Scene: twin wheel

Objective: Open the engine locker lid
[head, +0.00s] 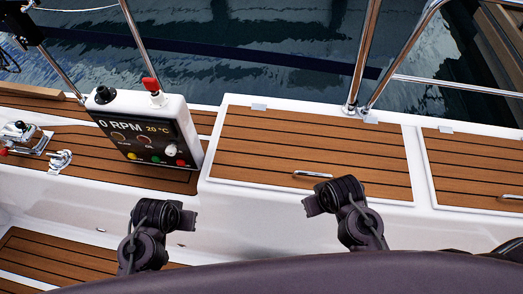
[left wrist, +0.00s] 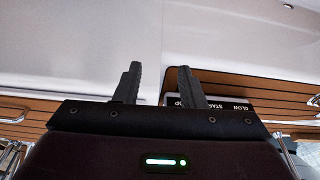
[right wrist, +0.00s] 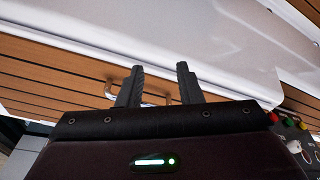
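The wide teak-slatted lid (head: 310,150) with a white rim lies shut in the middle of the head view. It has hinges along its far edge and a metal bar handle (head: 313,174) near its front edge. My right gripper is just in front of that handle. In the right wrist view its fingers (right wrist: 160,70) are apart and the handle (right wrist: 169,91) shows partly between and behind them; contact cannot be told. My left gripper is below the control panel in the head view; its fingers (left wrist: 158,72) are apart with nothing between them.
A control panel (head: 150,128) with a screen, buttons and a red knob stands left of the lid. A second teak lid (head: 475,170) with its own handle lies to the right. Steel rails (head: 362,60) rise behind the lid, with water beyond.

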